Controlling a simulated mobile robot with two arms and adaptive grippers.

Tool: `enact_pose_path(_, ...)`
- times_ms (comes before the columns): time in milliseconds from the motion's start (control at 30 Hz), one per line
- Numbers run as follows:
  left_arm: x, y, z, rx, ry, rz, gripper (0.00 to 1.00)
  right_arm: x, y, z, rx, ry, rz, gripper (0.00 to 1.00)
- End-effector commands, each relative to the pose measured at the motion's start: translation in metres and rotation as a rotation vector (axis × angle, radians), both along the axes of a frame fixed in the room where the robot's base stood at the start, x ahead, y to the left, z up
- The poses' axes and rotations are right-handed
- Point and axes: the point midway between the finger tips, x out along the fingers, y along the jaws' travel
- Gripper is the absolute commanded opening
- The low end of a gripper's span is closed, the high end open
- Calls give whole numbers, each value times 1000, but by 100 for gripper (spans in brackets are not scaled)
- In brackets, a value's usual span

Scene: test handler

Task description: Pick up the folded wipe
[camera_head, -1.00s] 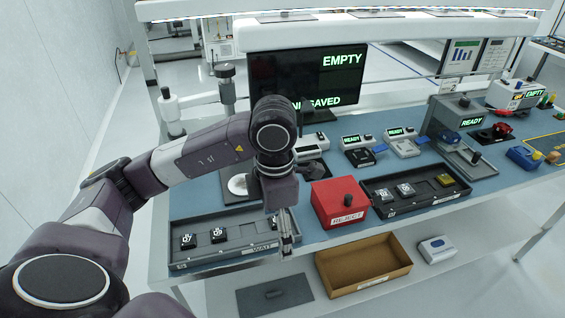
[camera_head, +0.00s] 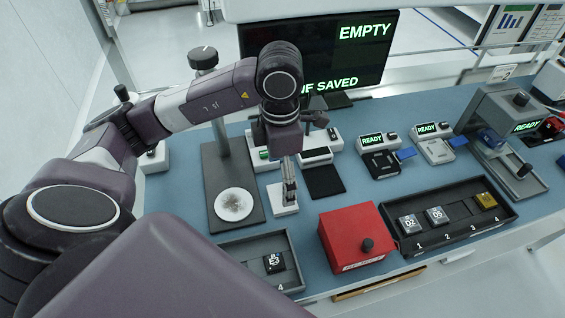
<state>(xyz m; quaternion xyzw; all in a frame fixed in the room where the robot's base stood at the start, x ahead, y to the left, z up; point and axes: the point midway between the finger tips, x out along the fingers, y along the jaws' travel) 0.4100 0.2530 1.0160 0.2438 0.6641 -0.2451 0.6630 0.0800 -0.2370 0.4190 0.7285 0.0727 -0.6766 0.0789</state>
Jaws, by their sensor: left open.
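A small white flat piece (camera_head: 280,208), which looks like the folded wipe, lies on the blue bench mat, right of the dark stand plate. My left gripper (camera_head: 290,203) points down over it, and its fingers cover part of it. The fingers are open, seen nearly edge-on. I cannot tell whether they touch the white piece. My right gripper is not in view.
A stand with a round white plate (camera_head: 234,205) is close on the left. A black pad (camera_head: 324,181) and a red box (camera_head: 345,232) are to the right. A grey tray (camera_head: 238,249) lies in front, a dark numbered tray (camera_head: 461,235) farther right. A monitor (camera_head: 310,88) stands behind.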

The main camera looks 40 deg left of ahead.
Motion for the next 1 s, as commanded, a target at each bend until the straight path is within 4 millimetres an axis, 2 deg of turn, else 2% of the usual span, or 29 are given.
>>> enact_pose_path(267, -2, -2, -25, 0, 5, -1, 82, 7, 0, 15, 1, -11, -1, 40)
enact_pose_path(500, -1, -3, -58, 1, 3, 0, 82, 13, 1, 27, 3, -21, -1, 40)
enact_pose_path(800, 0, -3, -64, 1, -1, -1, 82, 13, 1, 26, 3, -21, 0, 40)
enact_pose_path(1000, 0, -3, -64, 1, -1, -1, 61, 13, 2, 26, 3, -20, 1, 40)
